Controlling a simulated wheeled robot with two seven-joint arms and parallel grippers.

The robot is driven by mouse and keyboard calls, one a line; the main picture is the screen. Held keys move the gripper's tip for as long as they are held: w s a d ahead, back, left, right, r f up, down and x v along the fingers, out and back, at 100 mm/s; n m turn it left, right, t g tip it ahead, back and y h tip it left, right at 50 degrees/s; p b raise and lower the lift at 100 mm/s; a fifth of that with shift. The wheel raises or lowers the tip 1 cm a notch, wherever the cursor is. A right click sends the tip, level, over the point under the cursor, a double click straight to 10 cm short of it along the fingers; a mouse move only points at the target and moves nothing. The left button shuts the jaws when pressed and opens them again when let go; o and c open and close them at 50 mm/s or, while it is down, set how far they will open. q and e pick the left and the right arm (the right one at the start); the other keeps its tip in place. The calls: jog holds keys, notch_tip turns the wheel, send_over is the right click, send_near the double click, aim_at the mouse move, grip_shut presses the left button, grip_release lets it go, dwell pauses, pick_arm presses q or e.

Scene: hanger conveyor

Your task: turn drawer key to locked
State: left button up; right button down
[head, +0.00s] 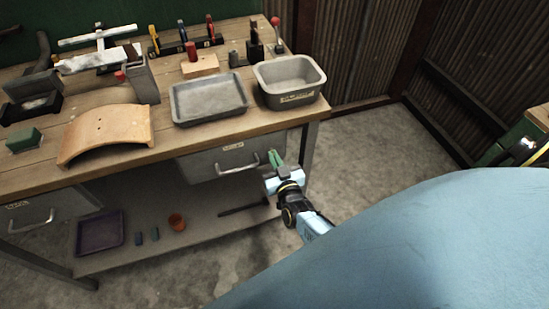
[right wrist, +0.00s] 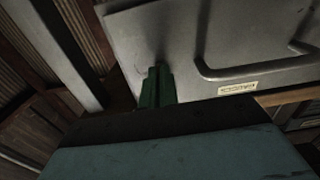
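The closed grey drawer (head: 222,163) under the right part of the workbench has a bar handle and a small label; it also fills the upper right of the right wrist view (right wrist: 165,35). My right gripper (head: 275,158) is at the drawer's right end, beside the handle. Its green fingers (right wrist: 157,86) are close together and point at the drawer front, close to or touching it. No key is visible; the fingers may cover it, and I cannot tell whether it is between them. My left gripper is not in view.
The bench (head: 150,145) holds a grey tray (head: 208,98), a grey bin (head: 290,82), a curved wooden piece (head: 107,130) and several tools. A bench leg (head: 309,150) stands just right of the drawer. Floor to the right is clear.

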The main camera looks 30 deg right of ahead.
jog(key=c, duration=1.7)
grip_release()
jog(key=p+v, duration=0.1)
jog(key=v, duration=1.2)
jog(key=shift+s, duration=0.2)
